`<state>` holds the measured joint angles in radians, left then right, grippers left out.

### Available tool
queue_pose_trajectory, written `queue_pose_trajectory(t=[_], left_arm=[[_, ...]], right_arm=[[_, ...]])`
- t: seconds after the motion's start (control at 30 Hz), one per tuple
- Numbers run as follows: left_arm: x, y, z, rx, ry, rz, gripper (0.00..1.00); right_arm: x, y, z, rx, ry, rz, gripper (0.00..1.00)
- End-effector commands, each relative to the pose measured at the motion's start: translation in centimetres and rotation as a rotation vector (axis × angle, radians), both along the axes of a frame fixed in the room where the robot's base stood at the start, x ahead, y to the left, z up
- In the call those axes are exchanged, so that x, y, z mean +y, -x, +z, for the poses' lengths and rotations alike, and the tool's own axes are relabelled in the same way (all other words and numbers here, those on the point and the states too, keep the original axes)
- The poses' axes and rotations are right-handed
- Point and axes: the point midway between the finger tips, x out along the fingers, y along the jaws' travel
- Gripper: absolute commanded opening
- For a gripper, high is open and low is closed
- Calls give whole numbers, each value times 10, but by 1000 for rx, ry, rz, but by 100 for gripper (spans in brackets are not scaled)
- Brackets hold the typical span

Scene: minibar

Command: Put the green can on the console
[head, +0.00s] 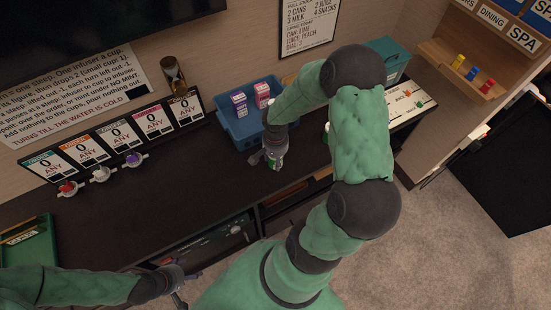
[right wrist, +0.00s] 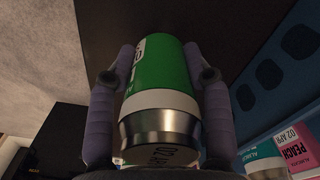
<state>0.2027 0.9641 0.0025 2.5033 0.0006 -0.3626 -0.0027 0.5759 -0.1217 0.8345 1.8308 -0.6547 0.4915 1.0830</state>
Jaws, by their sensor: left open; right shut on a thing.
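The green can (right wrist: 160,75), with a white band and a silver end, sits between the two fingers of my right gripper (right wrist: 160,90) in the right wrist view. In the head view the right gripper (head: 268,157) is shut on the can (head: 276,161) over the front part of the dark console (head: 200,165), in front of the blue bin. I cannot tell whether the can touches the console top. My left gripper (head: 181,286) is low at the bottom left, in front of the console, open and empty.
A blue bin (head: 237,128) with small cartons (head: 240,103) stands behind the can. A green tray (head: 32,249) is far left. The console between is clear.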

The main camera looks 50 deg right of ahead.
Motion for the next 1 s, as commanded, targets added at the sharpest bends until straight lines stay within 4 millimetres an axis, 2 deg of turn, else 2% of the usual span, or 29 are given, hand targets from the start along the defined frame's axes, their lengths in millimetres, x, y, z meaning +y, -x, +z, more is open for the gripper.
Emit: queue_pose_trajectory(t=[0.27, 0.3, 0.37, 0.83, 1.0], left_arm=[[0, 0, -4, 0, 0, 0, 74], [0, 0, -3, 0, 0, 0, 74], [0, 0, -3, 0, 0, 0, 74], [0, 0, 3, 0, 0, 0, 74], [0, 0, 13, 0, 0, 0, 74]], right_arm=[[0, 0, -3, -1, 0, -1, 9], [0, 0, -2, 0, 0, 0, 59], [0, 0, -2, 0, 0, 0, 74], [0, 0, 3, 0, 0, 0, 74], [0, -1, 33, -3, 2, 0, 74]])
